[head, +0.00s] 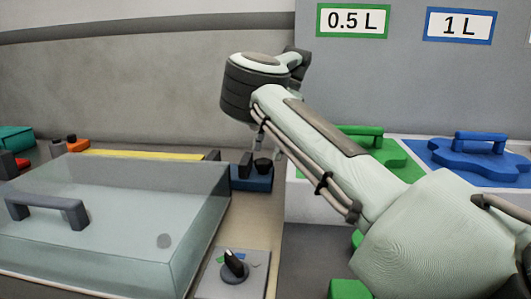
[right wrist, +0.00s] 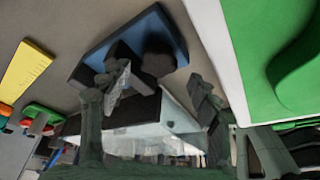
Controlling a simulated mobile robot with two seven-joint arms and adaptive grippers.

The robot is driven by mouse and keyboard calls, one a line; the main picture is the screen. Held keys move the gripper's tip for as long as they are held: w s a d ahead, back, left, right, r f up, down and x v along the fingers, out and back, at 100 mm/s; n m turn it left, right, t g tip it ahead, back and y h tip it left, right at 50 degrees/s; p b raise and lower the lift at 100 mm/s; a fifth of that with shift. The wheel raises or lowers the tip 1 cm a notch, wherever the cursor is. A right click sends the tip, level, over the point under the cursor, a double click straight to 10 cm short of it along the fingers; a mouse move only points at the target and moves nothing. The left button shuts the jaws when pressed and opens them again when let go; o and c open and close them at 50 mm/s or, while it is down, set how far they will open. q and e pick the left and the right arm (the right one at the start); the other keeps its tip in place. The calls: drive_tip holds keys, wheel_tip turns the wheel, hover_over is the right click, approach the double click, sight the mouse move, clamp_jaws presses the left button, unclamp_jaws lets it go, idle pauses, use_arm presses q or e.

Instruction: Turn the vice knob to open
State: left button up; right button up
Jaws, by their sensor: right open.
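The vice has a blue base (head: 252,180) and stands beyond the clear-lidded box in the head view. A dark round knob (head: 263,165) sits at its right, beside dark jaw blocks. My right gripper (head: 260,142) comes down just above the vice and is partly hidden by my own wrist. In the right wrist view the blue base (right wrist: 179,38) lies ahead, with the dark knob (right wrist: 157,63) in front of the open fingers (right wrist: 158,90). I cannot tell whether a finger touches the vice. My left gripper is not in view.
A clear-lidded box (head: 120,190) with a grey handle fills the left. A panel with a black dial (head: 234,266) is in front. Green (head: 370,143) and blue (head: 480,157) handled lids lie right. A yellow strip (right wrist: 25,68) lies left of the vice.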

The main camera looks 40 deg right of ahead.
drive_tip(key=s+v, duration=0.1)
drive_tip(key=v, duration=0.5)
drive_tip(key=shift+r, duration=0.2)
drive_tip(key=shift+s, duration=0.1)
idle(0.4)
